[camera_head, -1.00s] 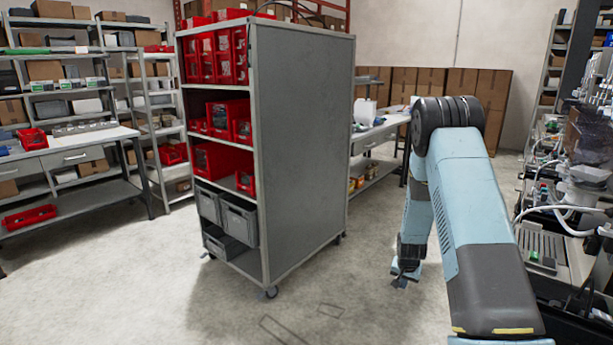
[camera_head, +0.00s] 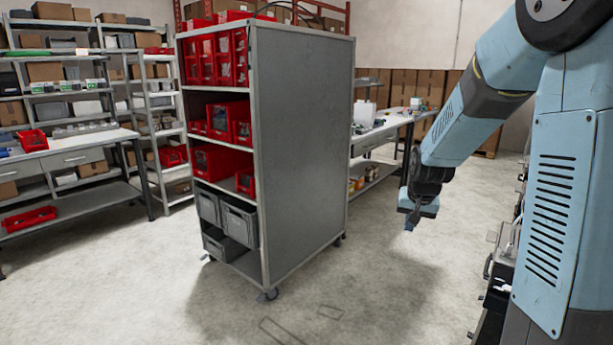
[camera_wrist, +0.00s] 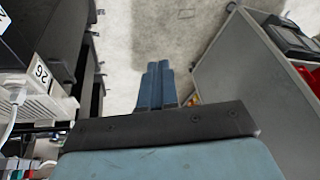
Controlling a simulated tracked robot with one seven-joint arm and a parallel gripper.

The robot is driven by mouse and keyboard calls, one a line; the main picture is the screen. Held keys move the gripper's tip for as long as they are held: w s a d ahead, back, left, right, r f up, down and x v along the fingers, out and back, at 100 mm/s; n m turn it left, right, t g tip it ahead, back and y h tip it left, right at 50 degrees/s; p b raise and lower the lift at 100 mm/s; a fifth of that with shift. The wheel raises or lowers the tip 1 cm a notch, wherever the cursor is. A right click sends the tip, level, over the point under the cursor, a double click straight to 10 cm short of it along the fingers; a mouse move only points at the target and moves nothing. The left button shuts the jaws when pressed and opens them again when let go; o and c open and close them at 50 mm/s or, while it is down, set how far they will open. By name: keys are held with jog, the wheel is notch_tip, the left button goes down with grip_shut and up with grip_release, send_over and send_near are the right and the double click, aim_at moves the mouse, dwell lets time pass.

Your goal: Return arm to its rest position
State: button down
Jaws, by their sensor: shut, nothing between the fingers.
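My gripper (camera_head: 414,212) hangs at the end of my blue arm, right of centre in the head view, in the air above the bare floor. In the wrist view my gripper's two blue fingers (camera_wrist: 157,68) lie side by side with no object between them. The gripper is shut and empty. My bent arm covers most of the right side of the head view and hides much of what stands there.
A grey wheeled shelf cart (camera_head: 303,150) with red bins stands left of my arm, and its side shows in the wrist view (camera_wrist: 245,90). A white workbench (camera_head: 385,128) stands behind. Equipment labelled 26 (camera_wrist: 40,80) is close at left in the wrist view. Floor between is clear.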

jog(key=s+a+r+n, duration=0.1)
jog(key=s+r, duration=0.3)
jog(key=s, duration=0.5)
jog(key=s+a+r+n, duration=0.1)
jog(key=s+r, duration=0.4)
jog(key=s, duration=0.5)
jog(key=s+a+r+n+t, duration=0.1)
jog(key=s+r, duration=0.4)
jog(key=s, duration=0.5)
jog(key=shift+a+r, duration=0.15)
jog(key=shift+a, duration=0.55)
jog(key=shift+s, duration=0.1)
